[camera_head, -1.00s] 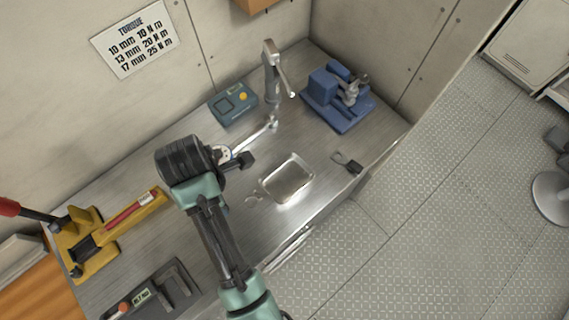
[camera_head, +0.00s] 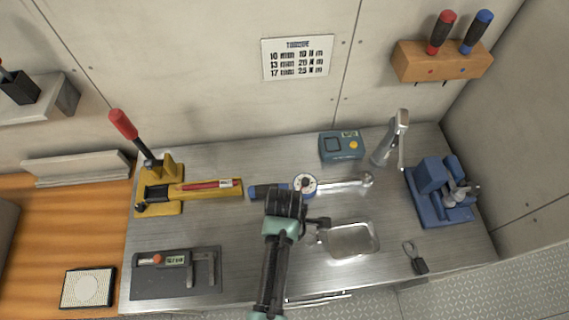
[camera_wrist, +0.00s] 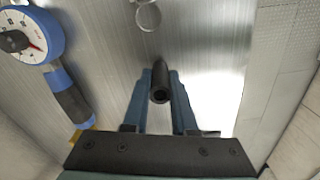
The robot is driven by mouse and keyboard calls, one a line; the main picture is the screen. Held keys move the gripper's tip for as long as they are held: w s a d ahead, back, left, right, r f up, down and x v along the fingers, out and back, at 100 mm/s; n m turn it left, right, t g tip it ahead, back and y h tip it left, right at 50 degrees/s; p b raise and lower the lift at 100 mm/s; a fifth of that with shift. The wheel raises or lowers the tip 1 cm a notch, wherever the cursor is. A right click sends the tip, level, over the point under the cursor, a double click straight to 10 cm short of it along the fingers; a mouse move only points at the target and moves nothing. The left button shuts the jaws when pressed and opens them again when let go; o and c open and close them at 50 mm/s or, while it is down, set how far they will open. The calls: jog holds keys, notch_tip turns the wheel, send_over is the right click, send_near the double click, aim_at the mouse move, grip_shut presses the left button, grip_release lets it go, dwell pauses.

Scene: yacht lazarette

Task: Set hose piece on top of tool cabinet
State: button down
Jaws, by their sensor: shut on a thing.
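The hose piece (camera_wrist: 160,84) is a short black tube with an open end facing the wrist camera. My gripper (camera_wrist: 161,76) is shut on it, with a blue-grey finger on each side. In the head view my gripper (camera_head: 319,223) is over the steel workbench (camera_head: 225,215), just left of a shallow metal tray; the hose piece is too small and dark to tell apart there. I cannot pick out the tool cabinet with certainty in the current views.
On the bench are a torque wrench with dial (camera_head: 305,184), a metal tray (camera_head: 352,240), a blue vise-like device (camera_head: 440,190), a blue-green tester (camera_head: 342,146), a yellow press tool (camera_head: 190,190) and a caliper case (camera_head: 176,272). A wooden surface (camera_head: 60,225) lies left.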

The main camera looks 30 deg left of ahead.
jog(key=shift+f, duration=0.2)
jog(key=c, duration=0.7)
grip_release()
